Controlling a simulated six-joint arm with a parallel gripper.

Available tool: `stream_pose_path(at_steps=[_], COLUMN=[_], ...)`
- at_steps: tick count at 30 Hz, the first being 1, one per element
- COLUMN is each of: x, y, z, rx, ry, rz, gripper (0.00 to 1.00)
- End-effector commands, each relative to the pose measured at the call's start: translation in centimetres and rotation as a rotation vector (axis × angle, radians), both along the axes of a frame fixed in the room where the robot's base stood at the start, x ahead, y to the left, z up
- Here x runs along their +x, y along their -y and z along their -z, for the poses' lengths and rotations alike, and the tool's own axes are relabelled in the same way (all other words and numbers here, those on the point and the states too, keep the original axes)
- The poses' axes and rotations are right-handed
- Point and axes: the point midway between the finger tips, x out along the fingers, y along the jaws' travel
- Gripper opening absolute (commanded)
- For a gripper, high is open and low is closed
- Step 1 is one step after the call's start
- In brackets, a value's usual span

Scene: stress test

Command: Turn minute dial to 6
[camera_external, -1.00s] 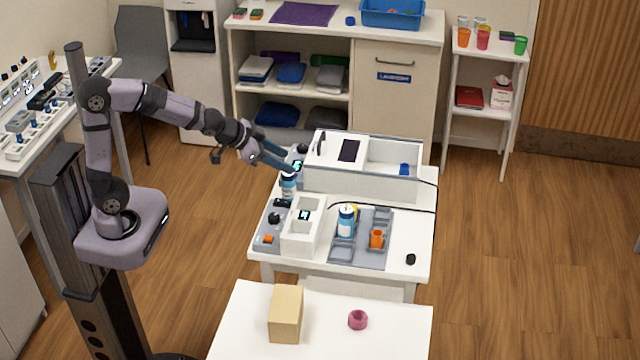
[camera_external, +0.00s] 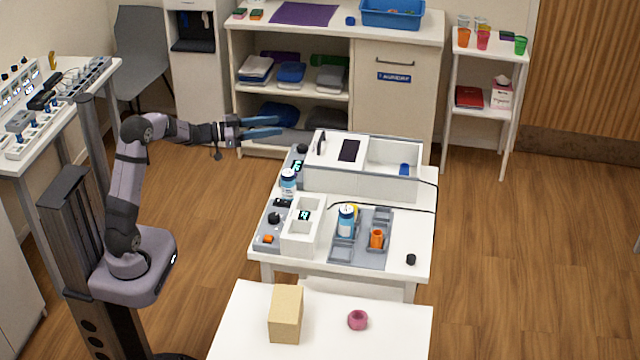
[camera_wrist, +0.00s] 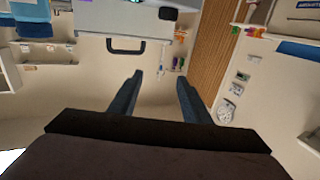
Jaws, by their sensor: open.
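Two black knobs show in the external view. One dial (camera_external: 302,148) is on the grey panel at the left of the rear white box, above a lit display (camera_external: 297,166). The other dial (camera_external: 274,218) is on the front device's grey panel, left of a display (camera_external: 304,215). I cannot tell which is the minute dial, and their markings are too small to read. My gripper (camera_external: 280,125) is open and empty, raised in the air left of and above the rear box, clear of both dials. Its two blue fingers stand apart in the wrist view (camera_wrist: 159,78).
Another bottle (camera_external: 346,221) and an orange cup (camera_external: 376,239) are on a grey tray (camera_external: 342,254). A black cable (camera_external: 375,208) crosses the worktable. A front table holds a tan block (camera_external: 286,314) and pink ring (camera_external: 357,320).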

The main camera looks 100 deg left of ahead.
Motion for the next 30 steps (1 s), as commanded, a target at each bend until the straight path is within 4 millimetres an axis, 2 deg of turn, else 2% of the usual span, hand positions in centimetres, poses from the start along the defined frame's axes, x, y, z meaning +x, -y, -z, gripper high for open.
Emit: stream_pose_path(at_steps=[1,6,12,22,30], x=[0.0,0.1,0.1,0.6,3.4], y=[0.0,0.0,0.0,-0.2,-1.3], z=[1.7,6.0,8.7,9.2,9.1], rx=[-0.008,-0.004,0.001,0.004,0.004], ry=[0.000,0.000,0.000,-0.001,-0.001], rz=[0.001,-0.001,-0.001,0.000,0.001], gripper=[0.43,0.43,0.43,0.43,0.43])
